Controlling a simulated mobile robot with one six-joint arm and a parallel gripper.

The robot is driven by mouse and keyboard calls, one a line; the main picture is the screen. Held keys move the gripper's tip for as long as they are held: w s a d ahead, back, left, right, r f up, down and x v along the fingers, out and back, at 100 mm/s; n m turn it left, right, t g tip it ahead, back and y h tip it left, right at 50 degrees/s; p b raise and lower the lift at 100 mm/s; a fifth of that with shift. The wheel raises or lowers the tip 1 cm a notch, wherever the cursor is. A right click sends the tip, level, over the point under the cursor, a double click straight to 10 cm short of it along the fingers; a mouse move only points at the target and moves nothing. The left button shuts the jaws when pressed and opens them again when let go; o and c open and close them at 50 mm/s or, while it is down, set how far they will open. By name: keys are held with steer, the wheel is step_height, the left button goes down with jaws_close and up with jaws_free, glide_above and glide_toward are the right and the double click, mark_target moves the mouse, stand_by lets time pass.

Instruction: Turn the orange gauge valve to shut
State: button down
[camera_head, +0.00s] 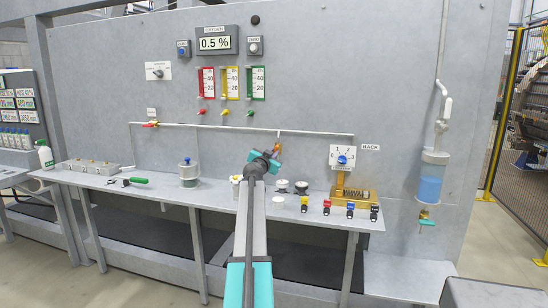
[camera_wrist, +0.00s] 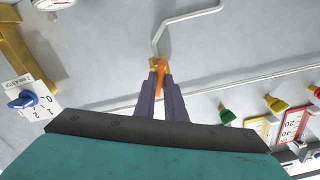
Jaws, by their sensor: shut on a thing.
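The orange gauge valve (camera_wrist: 161,68) sits at a brass fitting on the thin grey pipe on the wall. In the wrist view its orange lever lies between my gripper's two dark fingers (camera_wrist: 162,84), which are shut on it. In the head view a bit of the orange valve (camera_head: 277,148) shows just above my gripper (camera_head: 274,156), below the horizontal pipe. My arm and gripper hide most of the lever there, and its exact angle is hard to tell.
A red-orange valve (camera_head: 150,124) sits at the pipe's left end. Red, yellow and green flow meters (camera_head: 231,83) hang above the pipe. A blue dial (camera_head: 342,160) is to the right. The bench (camera_head: 110,183) below holds small caps, connectors and a jar (camera_head: 188,176).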

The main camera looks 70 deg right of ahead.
steer(key=shift+f+m+b, duration=0.2)
steer(key=shift+m+b, duration=1.2)
steer(key=shift+b, duration=2.2)
steer(key=shift+s+r+m+b, duration=0.1)
steer(key=shift+m+b, duration=0.8)
steer(key=shift+b, duration=1)
